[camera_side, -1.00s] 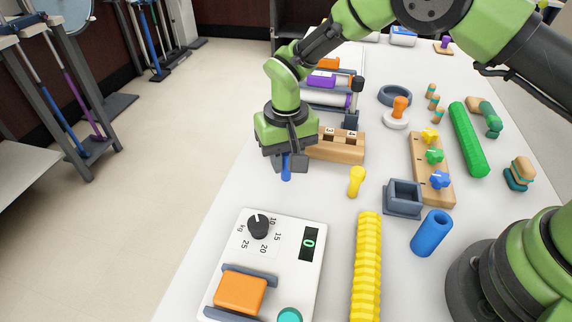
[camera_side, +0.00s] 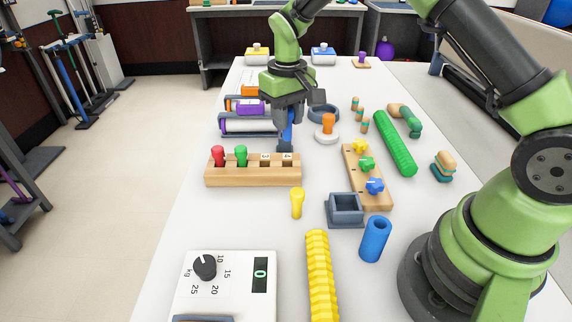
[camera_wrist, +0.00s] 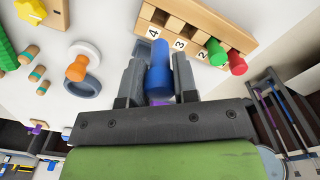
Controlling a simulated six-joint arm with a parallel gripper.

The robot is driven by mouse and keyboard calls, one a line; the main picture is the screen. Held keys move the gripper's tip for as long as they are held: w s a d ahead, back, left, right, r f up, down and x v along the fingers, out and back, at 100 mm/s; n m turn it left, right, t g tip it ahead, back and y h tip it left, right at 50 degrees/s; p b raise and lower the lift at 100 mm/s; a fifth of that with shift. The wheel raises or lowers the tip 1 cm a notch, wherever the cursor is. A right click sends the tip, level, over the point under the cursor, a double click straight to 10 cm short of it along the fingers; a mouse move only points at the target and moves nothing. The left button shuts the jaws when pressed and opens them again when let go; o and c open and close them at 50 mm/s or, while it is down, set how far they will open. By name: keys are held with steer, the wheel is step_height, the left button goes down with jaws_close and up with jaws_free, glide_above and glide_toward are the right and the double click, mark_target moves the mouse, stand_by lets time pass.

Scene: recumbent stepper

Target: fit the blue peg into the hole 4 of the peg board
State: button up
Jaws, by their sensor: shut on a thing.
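My gripper (camera_side: 288,118) is shut on the blue peg (camera_side: 287,131), which hangs roughly upright beyond the right end of the wooden peg board (camera_side: 250,173). In the wrist view the blue peg (camera_wrist: 159,72) lies between both fingers, near the board's end marked 4 (camera_wrist: 153,32). In the side view a red peg (camera_side: 218,157) and a green peg (camera_side: 241,157) stand in the two left holes. The holes marked 3 (camera_side: 265,157) and 4 (camera_side: 287,157) look empty. The gap between peg tip and board cannot be judged.
To the right are a star-knob board (camera_side: 380,195), a grey square box (camera_side: 345,210) and a green roller (camera_side: 396,143). A grey rack with rollers (camera_side: 250,123) stands behind.

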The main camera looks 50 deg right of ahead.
step_height(320, 180, down, 9)
steer(key=shift+r, duration=0.1)
stand_by(0.4)
steer(key=o, duration=0.9)
